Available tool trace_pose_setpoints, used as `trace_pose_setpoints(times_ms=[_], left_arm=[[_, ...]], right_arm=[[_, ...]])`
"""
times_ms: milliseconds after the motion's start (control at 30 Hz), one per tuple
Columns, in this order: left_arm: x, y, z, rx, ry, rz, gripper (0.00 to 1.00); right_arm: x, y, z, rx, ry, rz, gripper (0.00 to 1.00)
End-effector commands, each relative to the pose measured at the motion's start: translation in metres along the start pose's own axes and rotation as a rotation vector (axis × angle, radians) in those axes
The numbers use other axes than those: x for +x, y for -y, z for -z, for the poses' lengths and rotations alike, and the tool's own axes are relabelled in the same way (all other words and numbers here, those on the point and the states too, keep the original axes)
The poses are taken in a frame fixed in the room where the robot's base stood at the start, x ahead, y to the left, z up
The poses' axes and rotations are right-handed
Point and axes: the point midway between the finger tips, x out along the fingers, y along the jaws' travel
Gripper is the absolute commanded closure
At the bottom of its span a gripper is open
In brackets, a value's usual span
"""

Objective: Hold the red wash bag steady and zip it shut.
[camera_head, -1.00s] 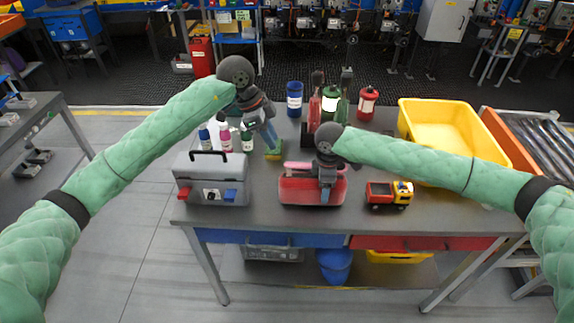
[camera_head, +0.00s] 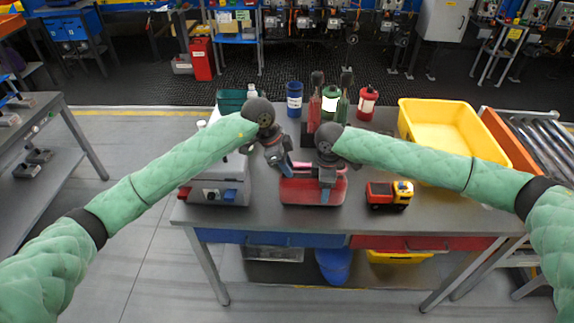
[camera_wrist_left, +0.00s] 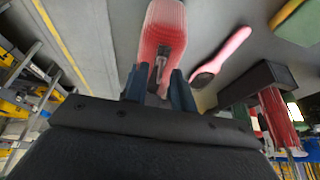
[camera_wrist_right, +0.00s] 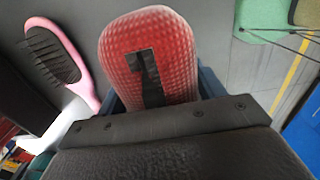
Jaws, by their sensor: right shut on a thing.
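The red wash bag (camera_head: 300,192) lies on the grey table. In the right wrist view the bag (camera_wrist_right: 178,50) shows a dark slot along its top. My right gripper (camera_head: 327,192) is shut on the bag, one finger on each side of it. My left gripper (camera_head: 284,168) is at the bag's left end, pointing down at it. In the left wrist view its fingers (camera_wrist_left: 160,85) stand apart, with the near end of the bag (camera_wrist_left: 164,22) and a small grey part, perhaps the zip pull, between them. Whether they touch it I cannot tell.
A pink brush (camera_wrist_left: 225,52) lies beside the bag. A grey toolbox (camera_head: 222,190) stands left, a toy truck (camera_head: 388,194) right. Bottles, a blue canister (camera_head: 294,97) and a red one (camera_head: 367,101) stand behind. A yellow bin (camera_head: 440,112) is at the back right.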

Motion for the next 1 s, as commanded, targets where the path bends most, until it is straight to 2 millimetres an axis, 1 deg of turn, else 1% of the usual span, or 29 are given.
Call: trace_pose_setpoints(times_ms=[167,200,267,300,333,1000], left_arm=[[0.0002,0.0,0.0,0.0,0.0,0.0,0.75],[0.0002,0.0,0.0,0.0,0.0,0.0,0.77],[0.0002,0.0,0.0,0.0,0.0,0.0,0.88],[0.0001,0.0,0.0,0.0,0.0,0.0,0.96],[0.0001,0.0,0.0,0.0,0.0,0.0,1.0],[-0.0002,0.0004,-0.0002,-0.001,0.0,0.001,1.0]], right_arm=[[-0.0001,-0.0001,0.0,0.0,0.0,0.0,0.66],[-0.0001,-0.0001,0.0,0.0,0.0,0.0,0.66],[-0.0001,-0.0001,0.0,0.0,0.0,0.0,0.66],[-0.0001,-0.0001,0.0,0.0,0.0,0.0,0.66],[-0.0001,-0.0001,0.0,0.0,0.0,0.0,0.66],[-0.0001,0.0002,0.0002,-0.001,0.0,0.0,0.66]])
